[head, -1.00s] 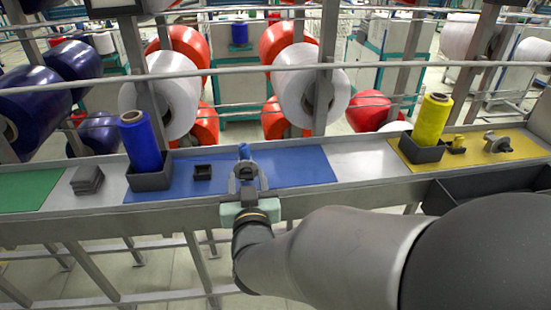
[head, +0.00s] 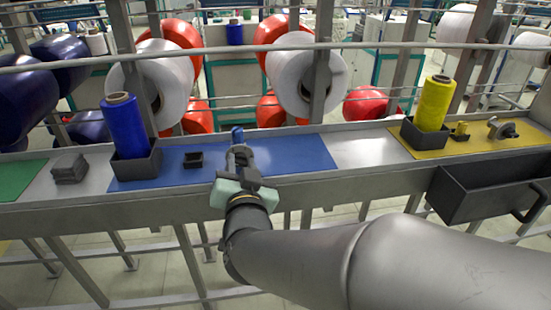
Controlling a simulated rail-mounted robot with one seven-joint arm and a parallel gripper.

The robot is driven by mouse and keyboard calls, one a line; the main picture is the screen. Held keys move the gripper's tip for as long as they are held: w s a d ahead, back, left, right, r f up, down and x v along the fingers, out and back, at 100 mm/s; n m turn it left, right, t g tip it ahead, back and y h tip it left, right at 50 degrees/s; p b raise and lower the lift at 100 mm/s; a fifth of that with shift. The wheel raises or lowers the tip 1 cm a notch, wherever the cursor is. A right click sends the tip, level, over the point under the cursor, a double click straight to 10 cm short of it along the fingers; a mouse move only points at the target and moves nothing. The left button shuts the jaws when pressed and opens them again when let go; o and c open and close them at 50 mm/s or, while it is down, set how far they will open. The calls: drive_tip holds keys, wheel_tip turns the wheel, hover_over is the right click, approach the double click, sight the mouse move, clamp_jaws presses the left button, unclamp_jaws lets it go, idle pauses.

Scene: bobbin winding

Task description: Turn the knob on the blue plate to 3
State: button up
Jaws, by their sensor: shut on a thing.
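The blue plate (head: 300,154) lies on the grey rail table. My gripper (head: 240,156) reaches over its middle from the front. Its fingers are close together around a small grey part, which I take to be the knob; it is mostly hidden by the fingers. A small blue piece (head: 238,135) shows just beyond the fingertips; I cannot tell whether it touches them. The dial marks and the knob's setting cannot be read.
On the blue plate's left are a dark box with a blue spool (head: 125,122) and a small dark holder (head: 193,160). Grey stacked pieces (head: 69,168) lie farther left. The yellow plate (head: 480,147) bears a yellow spool (head: 435,102) and a grey device (head: 503,129). A dark drawer (head: 485,193) juts out at front right.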

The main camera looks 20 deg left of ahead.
drive_tip(key=m+b, duration=0.3)
drive_tip(key=b, duration=0.1)
drive_tip(key=m+b, duration=0.2)
drive_tip(key=b, duration=0.1)
drive_tip(key=shift+f+m, duration=0.3)
drive_tip(key=m+b, duration=0.4)
drive_tip(key=b, duration=0.1)
drive_tip(key=shift+d+m, duration=0.1)
drive_tip(key=shift+m, duration=0.2)
drive_tip(key=shift+c, duration=0.2)
drive_tip(key=shift+r+m+b, duration=0.1)
drive_tip(key=shift+m+b, duration=3.45)
drive_tip(key=shift+m, duration=0.95)
drive_tip(key=o, duration=1)
drive_tip(key=shift+r, duration=0.1)
